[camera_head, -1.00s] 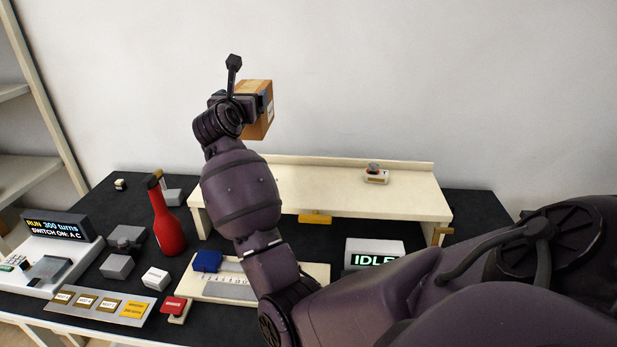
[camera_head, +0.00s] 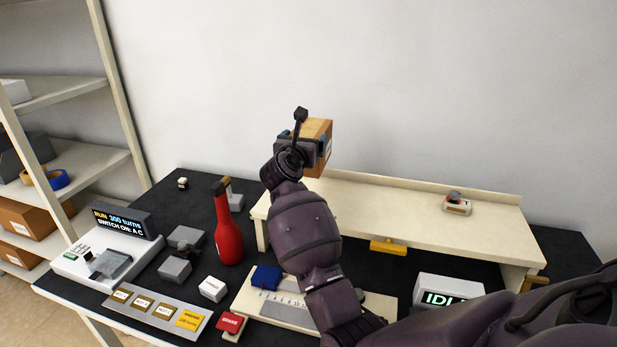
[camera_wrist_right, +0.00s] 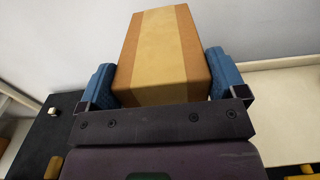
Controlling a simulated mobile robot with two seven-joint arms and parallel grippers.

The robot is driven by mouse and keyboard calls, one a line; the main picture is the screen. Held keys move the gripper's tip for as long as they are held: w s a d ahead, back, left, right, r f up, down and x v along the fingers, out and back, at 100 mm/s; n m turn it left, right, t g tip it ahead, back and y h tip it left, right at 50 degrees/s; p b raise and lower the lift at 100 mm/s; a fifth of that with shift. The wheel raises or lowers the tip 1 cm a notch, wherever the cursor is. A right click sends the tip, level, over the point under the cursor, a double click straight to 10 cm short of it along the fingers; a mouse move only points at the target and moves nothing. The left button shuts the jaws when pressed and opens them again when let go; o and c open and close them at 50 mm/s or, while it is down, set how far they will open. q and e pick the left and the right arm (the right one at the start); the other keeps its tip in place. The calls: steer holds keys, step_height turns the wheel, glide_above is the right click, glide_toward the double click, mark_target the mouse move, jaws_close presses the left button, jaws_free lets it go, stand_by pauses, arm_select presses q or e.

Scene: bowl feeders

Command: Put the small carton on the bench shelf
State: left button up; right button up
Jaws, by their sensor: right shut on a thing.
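The small carton (camera_head: 319,132) is a brown box with a paler tape band. My right gripper (camera_head: 303,138) is shut on it, and it shows near the left end of the bench shelf in the head view. In the right wrist view the carton (camera_wrist_right: 163,55) sits between the two blue fingers of my right gripper (camera_wrist_right: 162,85). The bench shelf (camera_head: 400,205) is a long cream board raised on legs at the back of the bench. The head view does not clearly show whether the carton touches the shelf. My left gripper is not in view.
A red bottle (camera_head: 228,235) stands left of the shelf. An IDLE display (camera_head: 447,292) and a ruler board (camera_head: 285,310) are in front. The shelf's middle is clear. A storage rack (camera_head: 75,100) stands at left.

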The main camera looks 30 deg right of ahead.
mark_target(305, 175)
step_height(305, 175, down, 6)
step_height(305, 175, down, 4)
steer(key=shift+f+b, duration=0.1)
steer(key=shift+b, duration=0.4)
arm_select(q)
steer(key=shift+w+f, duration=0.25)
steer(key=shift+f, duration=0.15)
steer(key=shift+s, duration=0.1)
arm_select(e)
steer(key=shift+f, duration=0.2)
steer(key=o, duration=0.8)
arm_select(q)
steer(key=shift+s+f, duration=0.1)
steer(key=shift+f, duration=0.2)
arm_select(e)
steer(key=shift+o, duration=0.2)
